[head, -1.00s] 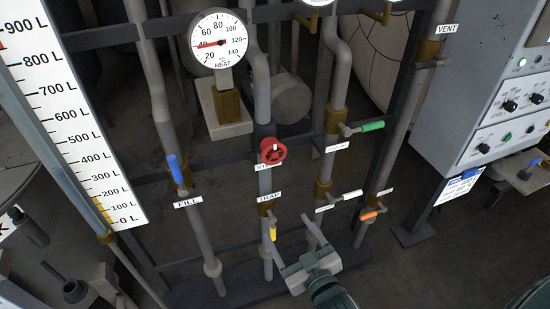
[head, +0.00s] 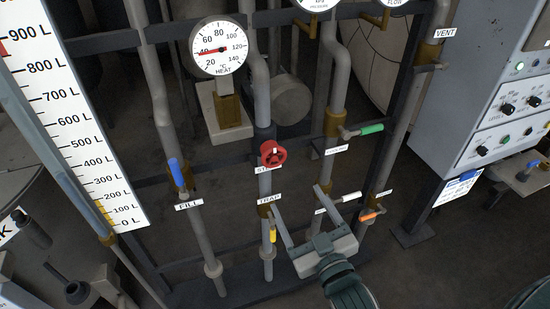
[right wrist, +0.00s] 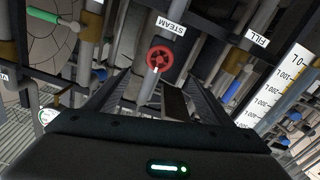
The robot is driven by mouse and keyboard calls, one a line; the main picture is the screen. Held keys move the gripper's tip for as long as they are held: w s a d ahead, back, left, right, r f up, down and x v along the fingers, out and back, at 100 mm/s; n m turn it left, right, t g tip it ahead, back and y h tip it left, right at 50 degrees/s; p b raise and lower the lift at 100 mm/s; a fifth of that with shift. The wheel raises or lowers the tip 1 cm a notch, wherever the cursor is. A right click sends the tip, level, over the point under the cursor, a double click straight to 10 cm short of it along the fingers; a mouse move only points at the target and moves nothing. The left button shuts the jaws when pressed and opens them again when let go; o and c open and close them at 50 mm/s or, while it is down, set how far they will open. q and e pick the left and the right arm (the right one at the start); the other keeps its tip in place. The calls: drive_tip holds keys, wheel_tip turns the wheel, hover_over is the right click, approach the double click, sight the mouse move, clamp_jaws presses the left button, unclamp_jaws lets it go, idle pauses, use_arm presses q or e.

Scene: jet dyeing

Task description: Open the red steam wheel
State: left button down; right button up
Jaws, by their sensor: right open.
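The red steam wheel (head: 272,153) sits on a grey vertical pipe, just above its partly covered STEAM label, below the heat gauge. It also shows in the right wrist view (right wrist: 160,59), beyond the fingers and between them, with the STEAM label (right wrist: 171,25) readable. My right gripper (head: 297,200) is open and empty, below and slightly right of the wheel, apart from it. Its fingers point up toward the pipes. My left gripper is not in view.
Nearby valve handles are blue FILL (head: 176,172), yellow TRAP (head: 272,235), green (head: 371,128), white (head: 351,196) and orange (head: 370,215). The heat gauge (head: 218,46) hangs above the wheel. A control cabinet (head: 470,100) stands at the right.

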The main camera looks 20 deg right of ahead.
sight(275, 160)
drive_tip(key=w+p, duration=0.1)
drive_tip(key=w, duration=0.4)
drive_tip(key=w+p, duration=0.2)
drive_tip(key=w, duration=0.4)
drive_tip(key=w+p, duration=0.1)
drive_tip(key=w, duration=0.4)
drive_tip(key=shift+w+a+p, duration=0.2)
drive_tip(key=shift+a+p, duration=0.05)
drive_tip(key=shift+p, duration=0.1)
drive_tip(key=c, duration=1)
